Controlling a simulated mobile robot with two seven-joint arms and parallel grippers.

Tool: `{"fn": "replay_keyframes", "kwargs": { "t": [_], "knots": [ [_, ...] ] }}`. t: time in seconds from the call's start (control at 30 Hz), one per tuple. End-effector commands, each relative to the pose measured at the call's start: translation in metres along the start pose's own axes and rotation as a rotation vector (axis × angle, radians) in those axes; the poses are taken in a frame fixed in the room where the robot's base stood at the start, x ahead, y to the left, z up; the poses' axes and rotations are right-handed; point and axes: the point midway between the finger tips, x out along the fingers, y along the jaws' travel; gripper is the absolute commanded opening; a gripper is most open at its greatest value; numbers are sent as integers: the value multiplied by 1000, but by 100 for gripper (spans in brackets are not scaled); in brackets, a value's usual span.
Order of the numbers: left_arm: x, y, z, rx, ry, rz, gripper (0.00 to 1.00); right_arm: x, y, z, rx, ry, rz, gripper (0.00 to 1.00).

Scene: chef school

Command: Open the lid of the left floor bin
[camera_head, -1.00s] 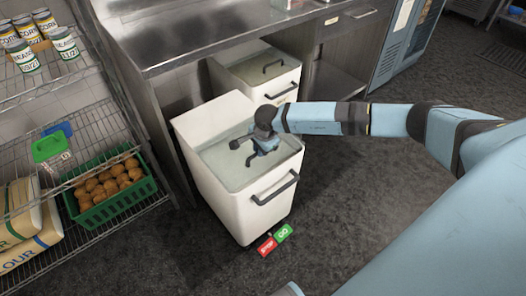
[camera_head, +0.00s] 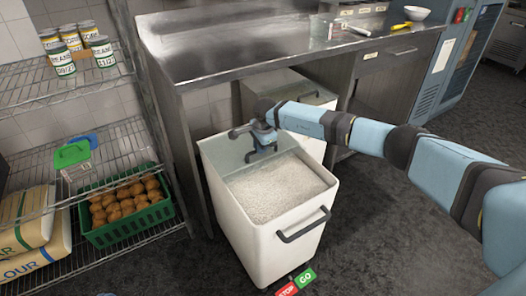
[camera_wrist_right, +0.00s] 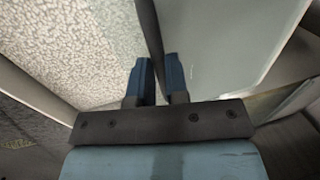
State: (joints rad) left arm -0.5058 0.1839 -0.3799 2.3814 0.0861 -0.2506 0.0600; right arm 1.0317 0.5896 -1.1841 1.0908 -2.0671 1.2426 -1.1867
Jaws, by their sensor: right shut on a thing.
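The left floor bin (camera_head: 285,255) is a white box with a dark front handle (camera_head: 303,226). Its clear lid (camera_head: 224,160) covers only the rear part of the top, so the pale grainy contents (camera_head: 268,190) show in front. My right gripper (camera_head: 264,153) is over the lid. In the right wrist view its two blue fingers (camera_wrist_right: 162,78) are shut on a dark bar (camera_wrist_right: 150,35) at the edge of the lid (camera_wrist_right: 225,40), with the grainy contents at left. My left gripper is not in view.
A second white bin (camera_head: 312,95) stands behind, under the steel counter (camera_head: 235,45). A wire shelf (camera_head: 95,90) with cans and a green crate (camera_head: 125,226) of brown round items is at left. Red and green floor labels (camera_head: 296,284) lie in front. The floor at right is clear.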

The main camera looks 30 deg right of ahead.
Motion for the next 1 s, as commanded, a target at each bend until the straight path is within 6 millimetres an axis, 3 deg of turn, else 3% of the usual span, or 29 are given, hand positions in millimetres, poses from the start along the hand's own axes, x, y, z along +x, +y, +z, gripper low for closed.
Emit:
{"fn": "replay_keyframes", "kwargs": {
  "t": [0.27,0.3,0.4,0.77,0.9,1.0],
  "knots": [
    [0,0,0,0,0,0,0,0,0,-2,1,3,1,0],
    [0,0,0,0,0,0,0,0,0,-2,1,3,1,21],
    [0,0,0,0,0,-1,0,0,0,-1,1,2,1,40],
    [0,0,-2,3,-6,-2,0,-8,0,-1,0,1,-1,40],
    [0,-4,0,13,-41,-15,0,-32,-1,-1,-1,1,-2,40],
    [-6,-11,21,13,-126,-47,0,-55,-1,-1,-1,1,-2,40]
  ]
}}
